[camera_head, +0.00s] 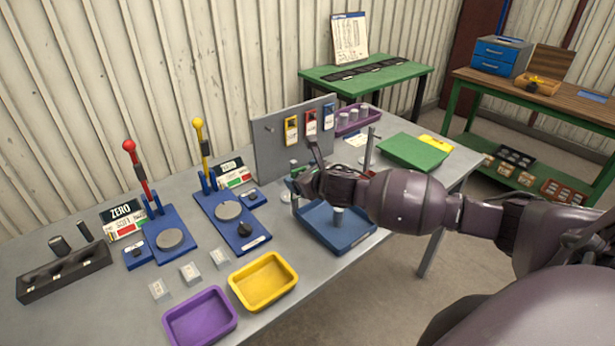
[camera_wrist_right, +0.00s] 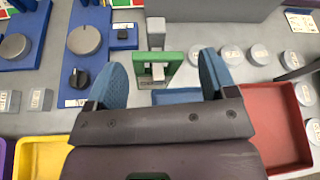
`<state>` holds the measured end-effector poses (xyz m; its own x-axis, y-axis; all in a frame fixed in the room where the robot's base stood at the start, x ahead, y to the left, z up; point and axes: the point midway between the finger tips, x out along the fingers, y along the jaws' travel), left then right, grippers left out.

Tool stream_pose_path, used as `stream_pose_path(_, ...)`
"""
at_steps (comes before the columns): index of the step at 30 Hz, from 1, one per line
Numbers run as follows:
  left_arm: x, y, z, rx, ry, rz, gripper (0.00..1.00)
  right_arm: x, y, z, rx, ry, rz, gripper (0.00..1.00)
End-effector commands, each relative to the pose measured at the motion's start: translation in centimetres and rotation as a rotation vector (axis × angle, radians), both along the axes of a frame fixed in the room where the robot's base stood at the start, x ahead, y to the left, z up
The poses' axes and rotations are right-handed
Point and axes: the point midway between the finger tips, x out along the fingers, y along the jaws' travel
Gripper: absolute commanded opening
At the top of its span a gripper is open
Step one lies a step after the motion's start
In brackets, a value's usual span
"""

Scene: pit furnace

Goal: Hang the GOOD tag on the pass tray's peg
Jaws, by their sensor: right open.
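A green tag (camera_wrist_right: 171,62) shows in the right wrist view by a grey upright post (camera_wrist_right: 155,35) at the blue tray (camera_wrist_right: 176,97). A short grey peg end shows within its frame, so it seems to hang there; its lettering cannot be read. My right gripper (camera_wrist_right: 162,75) is open, one blue finger on each side of the tag, apart from it. In the head view my right gripper (camera_head: 303,178) is over the back of the blue tray (camera_head: 345,243), hiding much of the tag. My left gripper is not in view.
A grey board (camera_head: 265,160) holds yellow (camera_head: 291,131), red (camera_head: 311,122) and blue (camera_head: 329,116) tags, with a bare peg at left. A red tray (camera_wrist_right: 275,120) lies right of my gripper. Yellow (camera_head: 263,282) and purple (camera_head: 200,318) trays stand at the front edge.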

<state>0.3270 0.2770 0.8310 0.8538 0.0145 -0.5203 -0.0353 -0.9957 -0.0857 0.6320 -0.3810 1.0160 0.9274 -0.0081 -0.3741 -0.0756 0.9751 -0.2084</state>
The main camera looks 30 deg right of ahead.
Motion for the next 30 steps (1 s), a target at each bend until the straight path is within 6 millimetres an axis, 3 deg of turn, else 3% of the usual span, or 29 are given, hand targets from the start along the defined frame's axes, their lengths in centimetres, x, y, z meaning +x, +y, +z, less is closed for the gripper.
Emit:
stream_pose_path(5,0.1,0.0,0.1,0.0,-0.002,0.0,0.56,-1.3,-0.1,0.6,-0.002,0.0,0.001,0.78)
stream_pose_path(19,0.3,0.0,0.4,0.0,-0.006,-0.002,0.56,-8.4,0.0,3.3,-0.003,0.001,0.001,0.78)
stream_pose_path(30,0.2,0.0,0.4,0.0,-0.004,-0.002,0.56,-10.0,0.1,4.1,0.0,-0.001,0.0,0.78)
